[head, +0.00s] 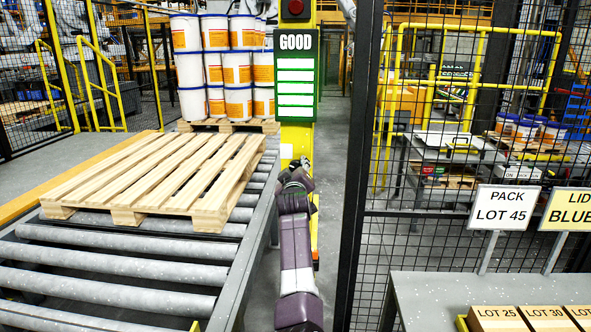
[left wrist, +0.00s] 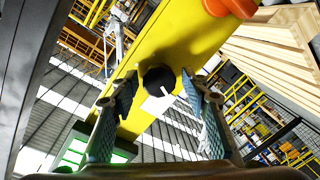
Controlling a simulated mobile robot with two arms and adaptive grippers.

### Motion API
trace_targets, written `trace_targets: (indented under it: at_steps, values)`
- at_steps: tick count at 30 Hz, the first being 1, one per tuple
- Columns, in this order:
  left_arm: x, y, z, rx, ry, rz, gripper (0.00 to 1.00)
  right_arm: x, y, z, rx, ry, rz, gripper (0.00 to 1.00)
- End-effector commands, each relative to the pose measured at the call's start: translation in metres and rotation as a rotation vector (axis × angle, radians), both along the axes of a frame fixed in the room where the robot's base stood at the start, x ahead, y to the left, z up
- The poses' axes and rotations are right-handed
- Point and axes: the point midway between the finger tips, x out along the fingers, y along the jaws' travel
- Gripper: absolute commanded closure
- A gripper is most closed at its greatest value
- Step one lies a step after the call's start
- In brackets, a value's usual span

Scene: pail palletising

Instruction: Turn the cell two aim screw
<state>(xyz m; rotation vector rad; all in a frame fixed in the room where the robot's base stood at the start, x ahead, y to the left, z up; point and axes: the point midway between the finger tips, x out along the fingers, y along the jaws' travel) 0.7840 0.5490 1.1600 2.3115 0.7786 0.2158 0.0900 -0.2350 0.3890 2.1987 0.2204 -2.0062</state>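My left gripper (left wrist: 156,92) is open, with one finger on each side of the knob and visible gaps between. Whether the fingertips reach as deep as the knob I cannot tell. In the head view my left gripper (head: 298,166) is in front of the lower part of the yellow post (head: 296,136), and the screw cannot be made out there. My right gripper is in no view.
A wooden pallet (head: 165,178) lies on the roller conveyor (head: 115,270) at left. Black mesh fencing (head: 362,170) and a grey table (head: 432,297) with boxes stand at right.

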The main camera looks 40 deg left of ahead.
Motion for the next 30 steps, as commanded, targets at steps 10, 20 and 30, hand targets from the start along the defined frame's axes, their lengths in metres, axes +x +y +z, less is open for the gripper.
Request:
trace_targets:
  at_steps: [10,20,30]
  values:
    - [-0.001,-0.001,0.001,0.002,-0.002,0.0,0.53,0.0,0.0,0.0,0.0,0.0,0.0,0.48]
    - [-0.03,-0.022,0.002,0.001,-0.001,0.0,0.53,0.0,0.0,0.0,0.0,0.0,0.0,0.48]
    - [-0.058,-0.043,0.004,0.0,-0.001,-0.001,0.53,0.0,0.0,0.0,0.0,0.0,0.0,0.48]
